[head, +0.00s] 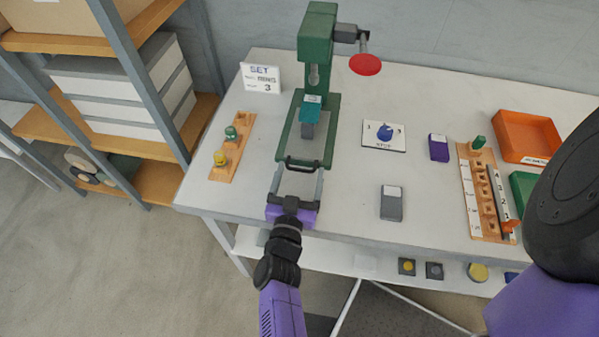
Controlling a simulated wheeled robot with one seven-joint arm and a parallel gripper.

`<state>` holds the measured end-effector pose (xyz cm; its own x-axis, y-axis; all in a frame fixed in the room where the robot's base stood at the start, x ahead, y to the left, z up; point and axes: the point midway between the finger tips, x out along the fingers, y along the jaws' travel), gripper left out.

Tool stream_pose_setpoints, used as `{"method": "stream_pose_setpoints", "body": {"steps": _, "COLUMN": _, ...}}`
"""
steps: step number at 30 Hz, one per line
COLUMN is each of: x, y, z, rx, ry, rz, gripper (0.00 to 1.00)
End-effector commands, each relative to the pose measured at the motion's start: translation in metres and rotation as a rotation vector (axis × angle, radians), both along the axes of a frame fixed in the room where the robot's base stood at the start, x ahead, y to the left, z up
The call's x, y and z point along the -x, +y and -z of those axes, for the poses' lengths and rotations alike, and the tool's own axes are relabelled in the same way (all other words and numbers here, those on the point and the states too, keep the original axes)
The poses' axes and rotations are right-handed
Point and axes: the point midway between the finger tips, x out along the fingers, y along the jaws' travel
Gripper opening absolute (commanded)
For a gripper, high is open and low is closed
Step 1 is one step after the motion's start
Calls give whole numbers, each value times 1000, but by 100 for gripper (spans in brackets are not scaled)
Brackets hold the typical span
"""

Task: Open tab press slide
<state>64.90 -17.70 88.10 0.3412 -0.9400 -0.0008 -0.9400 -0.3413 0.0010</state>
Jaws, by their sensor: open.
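The green tab press (318,50) stands at the back of the table, with a red knob (365,64) on its side lever. Its slide lies low at the front of the green base, with a dark bar handle (302,162) across its front edge. A teal block (311,109) and a small grey block sit above the base. My gripper (303,174) reaches in from the front. Its two grey fingers are spread apart, with their tips near the two ends of the handle. I cannot tell whether they touch it.
A wooden strip with green and yellow pieces (220,158) lies left of the press. A sign (261,78) stands behind it. To the right are a picture card (384,135), a grey block (391,204), a purple block (438,148), a wooden rack (470,190) and an orange tray (527,135).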

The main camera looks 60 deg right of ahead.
Motion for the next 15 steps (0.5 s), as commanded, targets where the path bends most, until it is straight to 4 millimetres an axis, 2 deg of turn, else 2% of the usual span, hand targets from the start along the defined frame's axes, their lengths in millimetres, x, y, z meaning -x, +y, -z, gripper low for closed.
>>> {"method": "stream_pose_setpoints", "body": {"steps": 6, "x": 0, "y": 0, "z": 0, "rx": 0, "ry": 0, "rz": 0, "gripper": 80}}
{"method": "stream_pose_setpoints", "body": {"steps": 15, "x": 1, "y": 0, "z": 0, "rx": 0, "ry": 0, "rz": 2, "gripper": 21}}
